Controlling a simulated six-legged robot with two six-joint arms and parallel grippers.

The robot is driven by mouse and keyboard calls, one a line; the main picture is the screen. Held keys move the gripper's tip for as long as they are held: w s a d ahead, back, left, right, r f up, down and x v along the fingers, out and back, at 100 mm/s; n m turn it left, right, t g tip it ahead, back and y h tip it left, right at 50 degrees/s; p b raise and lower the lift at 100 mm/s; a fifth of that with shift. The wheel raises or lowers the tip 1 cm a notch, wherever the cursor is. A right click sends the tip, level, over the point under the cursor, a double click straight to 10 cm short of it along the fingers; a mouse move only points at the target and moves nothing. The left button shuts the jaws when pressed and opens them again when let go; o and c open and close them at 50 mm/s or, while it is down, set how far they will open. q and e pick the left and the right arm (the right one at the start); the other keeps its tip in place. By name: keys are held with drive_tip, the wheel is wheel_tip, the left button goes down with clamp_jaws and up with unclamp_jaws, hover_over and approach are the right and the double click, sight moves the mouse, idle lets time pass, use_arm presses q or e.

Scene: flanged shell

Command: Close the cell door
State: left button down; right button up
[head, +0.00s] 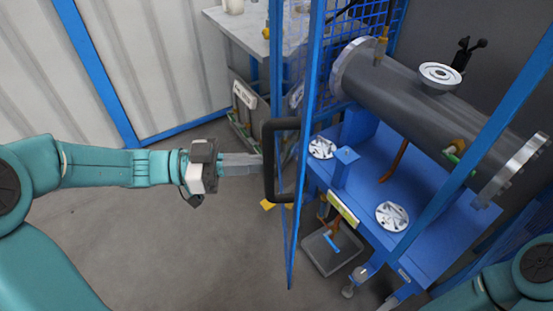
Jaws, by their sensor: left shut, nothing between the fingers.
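The cell door is a blue-framed mesh panel (309,105) seen nearly edge-on in the middle of the head view. It stands open, swung out from the blue frame. Its black bar handle (269,160) faces left. My left gripper (258,163) is shut and empty, with its fingertips right at the left side of the handle; I cannot tell whether they touch it. My right arm shows at the lower right corner, but its gripper is out of view.
Behind the door, a dark flanged shell (410,88) lies above a blue bench (368,200) with metal discs on it. A grey-topped table (240,27) stands at the back. A grey tray (330,250) is on the floor.

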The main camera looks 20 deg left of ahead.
sight(294, 163)
use_arm(q)
drive_tip(key=x, duration=0.5)
drive_tip(key=shift+w+d, duration=0.1)
drive_tip(key=shift+d, duration=0.05)
use_arm(e)
drive_tip(key=shift+r, duration=0.3)
use_arm(q)
drive_tip(key=shift+f, duration=0.1)
use_arm(e)
drive_tip(key=shift+f, duration=0.1)
